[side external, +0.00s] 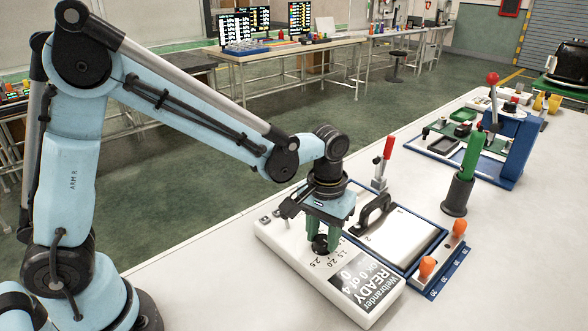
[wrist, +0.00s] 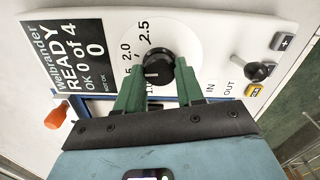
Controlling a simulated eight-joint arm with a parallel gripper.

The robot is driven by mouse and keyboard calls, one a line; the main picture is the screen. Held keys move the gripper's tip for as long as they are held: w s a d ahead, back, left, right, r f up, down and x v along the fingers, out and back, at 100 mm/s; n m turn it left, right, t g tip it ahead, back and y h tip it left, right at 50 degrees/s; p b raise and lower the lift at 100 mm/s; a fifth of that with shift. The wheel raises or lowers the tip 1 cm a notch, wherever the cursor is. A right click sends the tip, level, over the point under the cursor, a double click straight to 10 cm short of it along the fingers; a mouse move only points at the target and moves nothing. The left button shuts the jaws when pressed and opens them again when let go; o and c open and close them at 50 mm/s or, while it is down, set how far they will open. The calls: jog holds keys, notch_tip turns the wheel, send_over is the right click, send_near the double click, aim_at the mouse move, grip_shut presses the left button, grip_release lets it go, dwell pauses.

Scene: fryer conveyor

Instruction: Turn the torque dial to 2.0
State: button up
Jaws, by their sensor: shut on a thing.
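The torque dial is a black round knob (wrist: 158,68) on a white round plate with printed marks, among them 2.0 and 2.5; the lower numbers are partly hidden by a finger. A short white line on the knob points left in the wrist view, toward the lower numbers; the exact value is hard to read. My gripper (wrist: 160,78) is shut on the knob, one green finger on each side. In the side view, my gripper (side external: 321,238) points down over the white controller box (side external: 365,311), and the knob (side external: 320,244) shows between the fingertips.
The box's display (wrist: 72,55) reads "READY" and "OK 0 of 4". A black IN/OUT lever (wrist: 259,71) and small buttons (wrist: 283,41) sit on the box. A black handle (side external: 374,212), red-topped lever (side external: 385,162), green-handled tool (side external: 466,170) and orange knobs (side external: 427,266) stand nearby.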

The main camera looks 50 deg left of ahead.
aim_at(322, 239)
jog(key=m, duration=0.4)
jog(key=shift+m, duration=0.3)
dwell(0.3)
jog(key=o, duration=1)
jog(key=shift+o, duration=0.2)
notch_tip(322, 239, up, 12)
jog(key=shift+r, duration=0.1)
